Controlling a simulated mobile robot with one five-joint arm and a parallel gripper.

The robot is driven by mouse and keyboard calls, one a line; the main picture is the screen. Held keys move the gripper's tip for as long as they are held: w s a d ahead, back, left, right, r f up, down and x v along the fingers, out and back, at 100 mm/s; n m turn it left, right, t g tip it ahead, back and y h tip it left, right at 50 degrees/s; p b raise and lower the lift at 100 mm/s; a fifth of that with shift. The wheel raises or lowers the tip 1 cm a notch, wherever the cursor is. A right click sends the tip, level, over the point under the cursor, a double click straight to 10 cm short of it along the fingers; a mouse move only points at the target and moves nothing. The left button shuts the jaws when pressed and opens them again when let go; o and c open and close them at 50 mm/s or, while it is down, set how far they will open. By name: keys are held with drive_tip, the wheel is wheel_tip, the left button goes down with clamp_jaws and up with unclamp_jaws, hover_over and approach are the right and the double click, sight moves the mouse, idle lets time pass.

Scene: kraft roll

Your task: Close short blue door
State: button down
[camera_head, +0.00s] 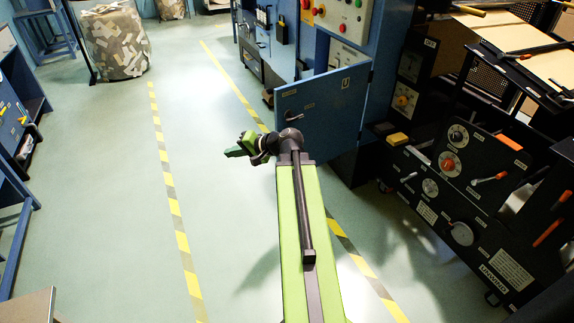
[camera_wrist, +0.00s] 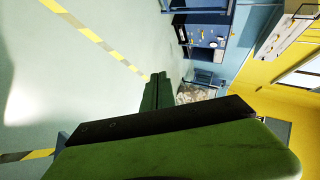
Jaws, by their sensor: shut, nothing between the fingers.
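The short blue door (camera_head: 326,110) stands open in the head view, swung out from the blue cabinet (camera_head: 368,50) toward the aisle. It has a dark handle (camera_head: 293,116) near its lower left and small labels. My gripper (camera_head: 236,150) is just left of the door's lower left part and points left, away from it. Its green fingers are shut and empty. I cannot tell whether my wrist touches the door. In the wrist view, my fingers (camera_wrist: 153,92) are together, pointing up toward the floor and far room; the door cannot be made out there.
A black machine (camera_head: 460,170) with dials and levers stands at the right. A yellow block (camera_head: 398,139) sits beside the door's cabinet. A bag of scrap paper (camera_head: 115,42) stands at the far left. The floor (camera_head: 110,200) left of my arm is clear, with striped tape lines.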

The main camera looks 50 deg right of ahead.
drive_tip(key=s+d+f+m+t+h+b, duration=0.25)
drive_tip(key=s+d+b, duration=0.2)
drive_tip(key=d, duration=0.35)
drive_tip(key=s+d+f+m+t+h+b, duration=0.1)
drive_tip(key=s+d+f+m+h+b, duration=0.3)
drive_tip(key=d, duration=0.5)
drive_tip(key=s+d+f+m+t+h+b, duration=0.1)
drive_tip(key=s+d+m+t+b, duration=0.2)
drive_tip(key=d+b, duration=0.4)
drive_tip(key=w+d, duration=0.3)
drive_tip(key=w, duration=0.9)
drive_tip(key=shift+d+f+g+p, duration=0.25)
drive_tip(key=shift+g+p, duration=0.05)
drive_tip(key=shift+g, duration=0.05)
drive_tip(key=shift+n, duration=0.25)
